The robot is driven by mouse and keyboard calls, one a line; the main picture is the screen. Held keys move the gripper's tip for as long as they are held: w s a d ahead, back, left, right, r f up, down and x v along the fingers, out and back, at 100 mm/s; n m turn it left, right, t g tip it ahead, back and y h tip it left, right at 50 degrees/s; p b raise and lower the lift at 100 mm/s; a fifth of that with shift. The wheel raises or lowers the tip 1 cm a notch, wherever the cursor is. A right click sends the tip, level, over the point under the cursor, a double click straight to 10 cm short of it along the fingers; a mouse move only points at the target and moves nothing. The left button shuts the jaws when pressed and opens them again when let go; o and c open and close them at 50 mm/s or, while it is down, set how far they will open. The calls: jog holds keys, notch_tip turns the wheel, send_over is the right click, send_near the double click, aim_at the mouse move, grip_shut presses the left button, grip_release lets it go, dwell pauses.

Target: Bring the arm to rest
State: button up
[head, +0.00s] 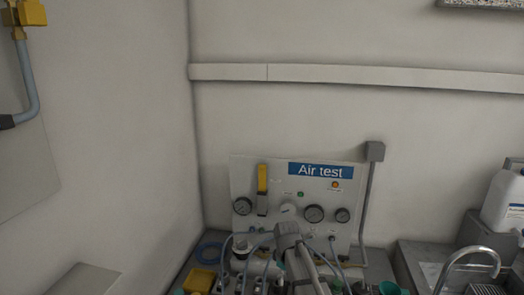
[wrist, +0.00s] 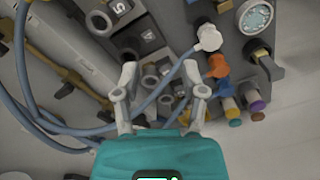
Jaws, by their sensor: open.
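My gripper (wrist: 165,88) shows in the wrist view with its teal body at the bottom edge. Its two grey fingers stand apart, and I see nothing held between them. Behind the fingers is a block with dark sockets and grey fittings, with blue hoses passing across it. I cannot tell whether the fingers touch any of it. In the head view, grey arm-like parts rise at the bottom middle in front of the air test panel (head: 272,178), but the fingers cannot be made out there.
Blue hoses (wrist: 27,85) loop at the left of the wrist view. A gauge (wrist: 256,17), a white fitting (wrist: 209,38) and an orange fitting (wrist: 218,66) are at upper right. In the head view, a tap (head: 470,256) and a white canister (head: 503,205) stand at right. The upper wall is mostly clear.

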jog(key=s+d+f+m+b, duration=0.3)
jog(key=s+d+m, duration=0.1)
jog(key=s, duration=0.4)
jog(key=s+d+f+m+b, duration=0.2)
jog(key=s+d+m, duration=0.3)
jog(key=s, duration=0.3)
jog(key=shift+f+m+b, duration=0.4)
jog(key=shift+f+m, duration=0.3)
jog(key=shift+f, duration=0.05)
